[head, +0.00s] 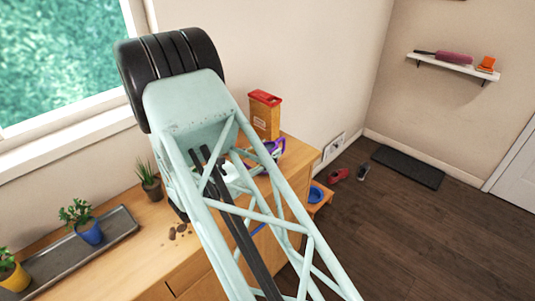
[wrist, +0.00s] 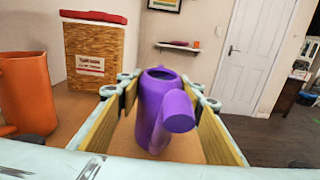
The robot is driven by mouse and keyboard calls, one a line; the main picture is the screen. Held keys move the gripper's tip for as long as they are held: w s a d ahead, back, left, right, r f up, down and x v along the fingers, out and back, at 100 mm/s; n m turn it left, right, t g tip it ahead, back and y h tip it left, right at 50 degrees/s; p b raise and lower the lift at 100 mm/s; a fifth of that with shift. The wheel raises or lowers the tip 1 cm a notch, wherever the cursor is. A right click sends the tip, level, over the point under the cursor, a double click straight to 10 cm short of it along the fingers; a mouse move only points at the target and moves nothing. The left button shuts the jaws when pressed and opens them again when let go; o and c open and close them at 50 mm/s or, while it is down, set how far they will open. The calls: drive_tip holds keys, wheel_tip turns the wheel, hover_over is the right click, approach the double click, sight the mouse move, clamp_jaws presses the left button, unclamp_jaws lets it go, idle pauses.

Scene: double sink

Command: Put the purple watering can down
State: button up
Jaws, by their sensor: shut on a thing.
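The purple watering can (wrist: 172,108) is between the two fingers of my gripper (wrist: 160,92) in the wrist view. It looks upright, with its round opening up and its spout end facing the camera. My gripper is shut on it. The can's base is low in the view, and I cannot tell if it touches the wooden top. In the head view my arm hides most of the gripper; a bit of purple (head: 277,147) shows beside the arm frame.
A wooden box with a red lid (wrist: 95,50) stands behind on the left; it also shows in the head view (head: 264,116). An orange vessel (wrist: 27,95) is close on the left. Potted plants (head: 88,232) and a grey tray (head: 110,232) are at the left of the counter.

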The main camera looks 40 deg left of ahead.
drive_tip(key=shift+f, duration=0.15)
drive_tip(key=shift+f, duration=0.1)
drive_tip(key=o, duration=1.3)
drive_tip(key=shift+f, duration=0.1)
drive_tip(key=shift+s+r, duration=0.15)
drive_tip(key=shift+r, duration=0.05)
drive_tip(key=shift+s+a+p, duration=0.2)
drive_tip(key=shift+s+p, duration=0.05)
drive_tip(key=shift+s, duration=1.7)
drive_tip(key=shift+s+a+p, duration=0.2)
drive_tip(key=shift+s+a, duration=0.05)
drive_tip(key=shift+s, duration=1.7)
drive_tip(key=shift+s+a+p, duration=0.2)
drive_tip(key=shift+s+p, duration=0.05)
drive_tip(key=shift+s, duration=1.7)
